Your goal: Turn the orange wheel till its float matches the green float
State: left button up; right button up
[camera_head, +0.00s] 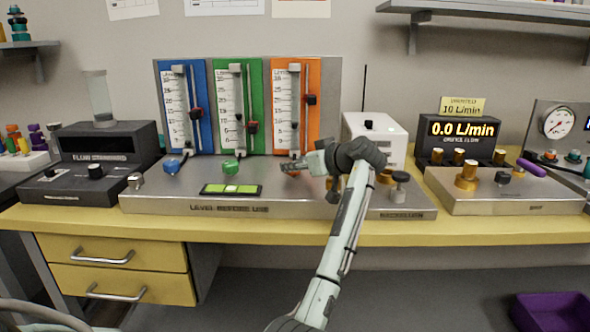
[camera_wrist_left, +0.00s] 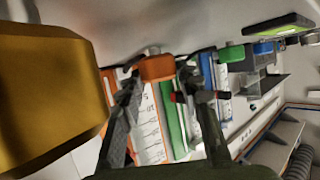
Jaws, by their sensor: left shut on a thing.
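The orange panel (camera_head: 313,135) stands right of the green panel (camera_head: 252,85) and the blue panel (camera_head: 200,75). The orange panel's dark and red float (camera_head: 311,100) sits clearly higher than the green panel's float (camera_head: 252,126). My left gripper (camera_head: 287,167) reaches in at the foot of the orange panel and largely hides the wheel there in the head view. In the left wrist view, the orange wheel (camera_wrist_left: 156,68) lies between the two fingers of my left gripper (camera_wrist_left: 160,75), which is shut on it. My right gripper is out of view.
A green wheel (camera_head: 231,167) and a blue wheel (camera_head: 172,166) stand left of my gripper. A spirit level (camera_head: 231,189) lies in front. A gold knob (camera_wrist_left: 50,80) is very near my left gripper. A white box (camera_head: 375,130) stands to the right.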

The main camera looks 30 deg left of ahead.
pick_arm(q)
jog(key=shift+w+n+g+y+b, duration=0.15)
jog(key=shift+n+g+b, duration=0.25)
jog(key=shift+n+g, duration=0.4)
jog(key=shift+w+n+g+y+b, duration=0.15)
jog(key=shift+n+g+b, duration=0.25)
jog(key=shift+n+g, duration=0.4)
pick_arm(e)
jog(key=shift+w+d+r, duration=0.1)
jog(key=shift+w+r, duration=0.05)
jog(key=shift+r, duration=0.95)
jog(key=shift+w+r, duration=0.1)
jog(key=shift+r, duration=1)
pick_arm(q)
jog(key=shift+s, duration=0.1)
jog(key=o, duration=1.2)
jog(key=v, duration=1.2)
jog(key=shift+d, duration=0.1)
